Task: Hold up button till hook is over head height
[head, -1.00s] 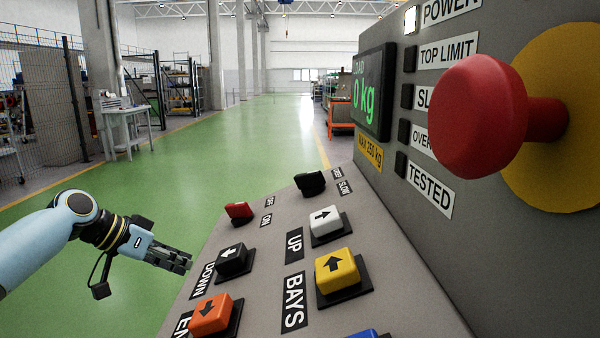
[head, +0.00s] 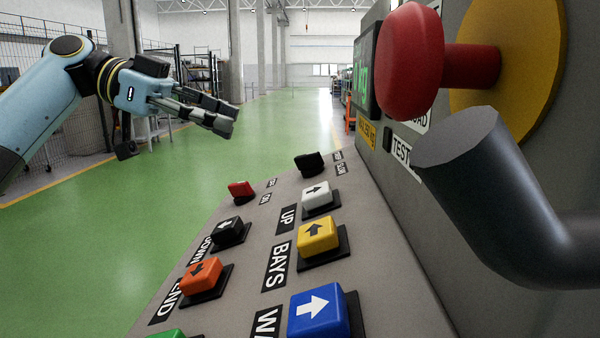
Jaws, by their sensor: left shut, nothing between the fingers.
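The white up button (head: 318,195) with a black arrow sits on the sloped grey control panel (head: 245,285), beside its UP label (head: 287,219). The black down button (head: 229,231) is to its left and nearer. My left gripper (head: 232,118) is shut and empty, in the air to the upper left of the panel. It is apart from every button. My right gripper is not in view.
A red mushroom knob (head: 410,62) on a yellow disc sticks out at the upper right. A dark bent handle (head: 490,190) juts out below it. Yellow (head: 318,233), orange (head: 201,274) and blue (head: 318,314) buttons sit nearer. Open green floor (head: 120,230) lies left.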

